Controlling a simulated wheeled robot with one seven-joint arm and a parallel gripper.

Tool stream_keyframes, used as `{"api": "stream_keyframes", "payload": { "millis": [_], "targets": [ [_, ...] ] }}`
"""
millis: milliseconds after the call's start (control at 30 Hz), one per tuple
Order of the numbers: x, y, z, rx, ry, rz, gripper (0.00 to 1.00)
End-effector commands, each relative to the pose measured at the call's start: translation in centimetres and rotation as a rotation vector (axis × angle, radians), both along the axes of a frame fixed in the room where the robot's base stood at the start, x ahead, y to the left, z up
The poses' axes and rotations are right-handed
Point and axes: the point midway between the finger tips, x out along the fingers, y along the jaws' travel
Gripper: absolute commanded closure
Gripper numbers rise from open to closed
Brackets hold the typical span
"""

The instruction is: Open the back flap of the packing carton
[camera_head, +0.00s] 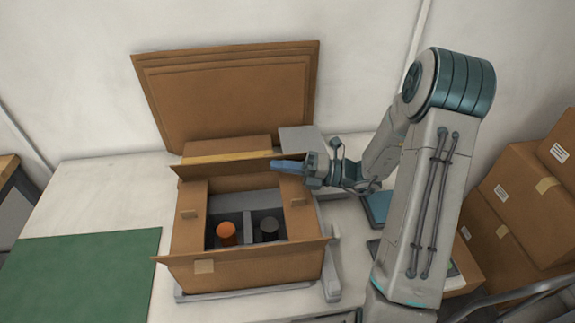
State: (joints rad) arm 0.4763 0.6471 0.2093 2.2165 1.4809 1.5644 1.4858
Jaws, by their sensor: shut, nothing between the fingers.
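The packing carton (245,272) stands on the white table with its top open in the middle. Inside are grey dividers with an orange round part (226,232) and a dark round part (268,228). The back flap (225,167) stands raised along the carton's far edge, its long top edge running left to right. The front flap (240,252) slopes outward on the near side. My gripper (274,164) is shut and empty, its blue fingers at the right part of the back flap. I cannot tell whether they touch it.
Large flat cardboard sheets (235,95) lean on the wall behind. A brown box with yellow tape (228,147) and a grey block (302,139) are close behind the flap. A green mat (80,275) lies left. Cartons (522,190) are stacked at right.

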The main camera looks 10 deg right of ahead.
Motion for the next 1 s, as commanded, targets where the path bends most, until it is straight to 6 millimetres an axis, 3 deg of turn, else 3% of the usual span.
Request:
{"api": "stream_keyframes", "payload": {
  "millis": [1000],
  "targets": [
    [0.26, -0.03, 0.32, 0.001, 0.037, 0.0, 1.0]
  ]
}}
